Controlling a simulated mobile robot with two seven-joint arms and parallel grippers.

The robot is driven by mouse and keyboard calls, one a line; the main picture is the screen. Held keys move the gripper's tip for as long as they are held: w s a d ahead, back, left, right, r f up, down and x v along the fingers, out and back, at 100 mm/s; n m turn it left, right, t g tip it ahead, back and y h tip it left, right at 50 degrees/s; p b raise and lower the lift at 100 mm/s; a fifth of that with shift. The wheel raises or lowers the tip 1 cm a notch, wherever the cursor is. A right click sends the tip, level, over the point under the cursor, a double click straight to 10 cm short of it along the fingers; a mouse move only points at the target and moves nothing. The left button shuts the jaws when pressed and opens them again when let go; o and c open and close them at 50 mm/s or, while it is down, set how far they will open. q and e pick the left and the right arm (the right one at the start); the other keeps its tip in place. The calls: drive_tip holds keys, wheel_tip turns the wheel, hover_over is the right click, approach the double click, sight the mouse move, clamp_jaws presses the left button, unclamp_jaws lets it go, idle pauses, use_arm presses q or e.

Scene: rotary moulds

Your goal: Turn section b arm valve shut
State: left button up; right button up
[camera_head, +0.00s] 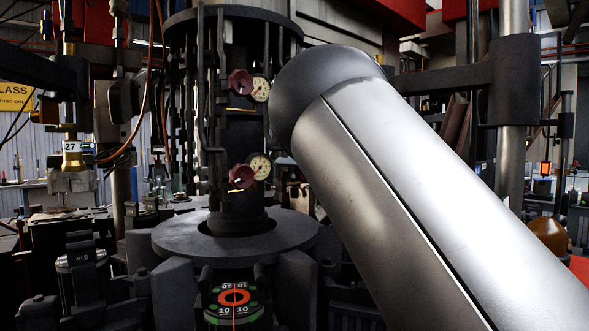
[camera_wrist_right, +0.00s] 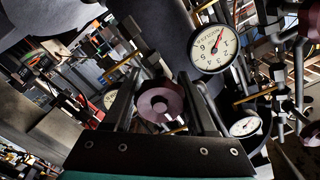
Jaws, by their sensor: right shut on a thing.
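In the right wrist view, a round maroon valve handwheel (camera_wrist_right: 160,100) sits between the two dark fingers of my right gripper (camera_wrist_right: 163,98), which is shut on it. A white dial gauge (camera_wrist_right: 215,48) is just above and right of the wheel, with a smaller gauge (camera_wrist_right: 245,127) lower right. In the head view, two similar maroon valves show on the central column, an upper one (camera_head: 240,82) and a lower one (camera_head: 241,177), with no gripper on them. My large grey arm hides the column's right side and the right gripper there. My left gripper is not in view. I see no section letter.
The dark column stands on a round plate (camera_head: 236,233). A red-ringed dial marked 10 (camera_head: 234,297) is below it. Pipes run close beside the valves. A metal post (camera_head: 512,110) stands at the right, and a hanging unit tagged 27 (camera_head: 72,152) is at the left.

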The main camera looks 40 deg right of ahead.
drive_tip(key=o, duration=1.1)
drive_tip(key=s, duration=0.5)
drive_tip(key=s+d, duration=0.1)
drive_tip(key=s, duration=0.9)
drive_tip(key=shift+s+d, duration=0.15)
drive_tip(key=shift+p, duration=0.3)
